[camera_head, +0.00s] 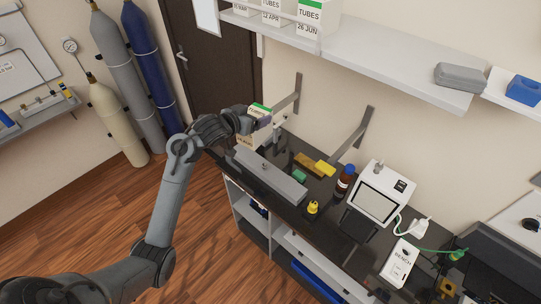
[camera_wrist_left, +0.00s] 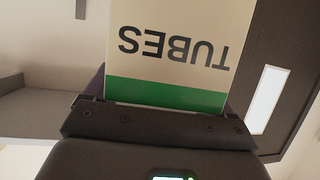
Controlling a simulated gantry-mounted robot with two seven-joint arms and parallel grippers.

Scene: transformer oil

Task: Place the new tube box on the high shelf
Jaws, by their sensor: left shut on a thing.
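The held tube box (camera_head: 244,141) is cream with a green band and shows in the head view partly hidden behind my left gripper (camera_head: 255,122). In the left wrist view the box (camera_wrist_left: 180,35) appears upside down, with the word TUBES and a green band next to the jaws. My left gripper is shut on it, at the far left end of the bench and below the shelf level. The high shelf (camera_head: 390,75) runs along the wall at the top. Several similar tube boxes (camera_head: 308,14) stand on its left end. My right gripper is not in view.
A grey case (camera_head: 460,76) lies on the right of the shelf, whose middle is bare. Shelf brackets (camera_head: 352,137) hang below. The dark bench holds a grey bar-shaped unit (camera_head: 270,177), a brown bottle (camera_head: 345,180) and a white screen device (camera_head: 379,195). Gas cylinders (camera_head: 126,75) stand left.

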